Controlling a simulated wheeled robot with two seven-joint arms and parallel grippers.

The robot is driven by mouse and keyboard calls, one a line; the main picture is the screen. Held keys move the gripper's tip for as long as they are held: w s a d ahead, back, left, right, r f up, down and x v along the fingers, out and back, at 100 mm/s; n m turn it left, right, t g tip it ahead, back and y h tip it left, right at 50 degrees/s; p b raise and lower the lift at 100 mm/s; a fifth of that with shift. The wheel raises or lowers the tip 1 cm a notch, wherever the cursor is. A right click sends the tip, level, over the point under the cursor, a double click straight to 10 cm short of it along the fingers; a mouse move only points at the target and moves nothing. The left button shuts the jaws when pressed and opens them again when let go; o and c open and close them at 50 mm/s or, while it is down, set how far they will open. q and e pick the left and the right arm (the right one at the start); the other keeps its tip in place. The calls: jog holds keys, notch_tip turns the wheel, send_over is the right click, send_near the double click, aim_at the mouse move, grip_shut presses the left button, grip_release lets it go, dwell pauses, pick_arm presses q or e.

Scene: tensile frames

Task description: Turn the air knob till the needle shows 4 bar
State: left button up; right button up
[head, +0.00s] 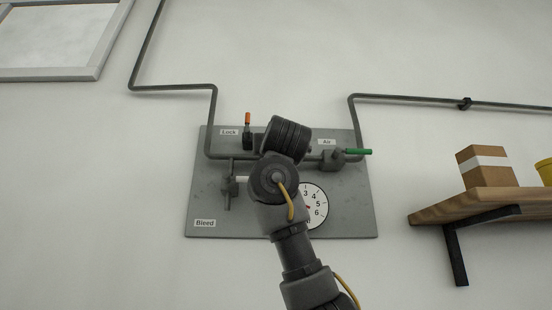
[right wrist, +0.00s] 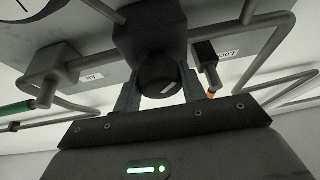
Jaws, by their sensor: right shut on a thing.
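The dark round air knob (right wrist: 160,76) with a white mark sits on a dark block in the right wrist view. My right gripper (right wrist: 158,90) is shut on it, one finger on each side. In the head view my right arm covers the knob and the gripper's fingers. The white gauge (head: 318,193) shows the figures 3 to 6 at the arm's right edge; the rest of its face is hidden. The needle's reading cannot be told. A bit of the gauge (right wrist: 25,12) also shows in the right wrist view. My left gripper is not in view.
The grey panel (head: 345,222) carries an orange-handled valve (head: 248,120) by the Lock label, a green-handled valve (head: 357,152) by the Air label, and a Bleed label. Grey pipes (head: 410,99) run along the wall. A wooden shelf (head: 500,202) holds a box (head: 486,167) at right.

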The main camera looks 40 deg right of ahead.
jog(key=m+g+h+b, duration=0.1)
jog(key=m+h, duration=0.1)
jog(key=m, duration=0.2)
jog(key=shift+a, duration=0.1)
jog(key=m+g+h, duration=0.1)
jog(key=m+g, duration=0.1)
jog(key=m, duration=0.2)
jog(key=shift+r, duration=0.1)
jog(key=m+g+h+p, duration=0.1)
jog(key=m+g, duration=0.1)
jog(key=m, duration=0.2)
jog(key=shift+r, duration=0.1)
jog(key=shift+m+g+p, duration=0.9)
jog(key=shift+m+p, duration=0.35)
jog(key=shift+m, duration=0.55)
jog(key=o, duration=1)
jog(key=shift+f, duration=0.2)
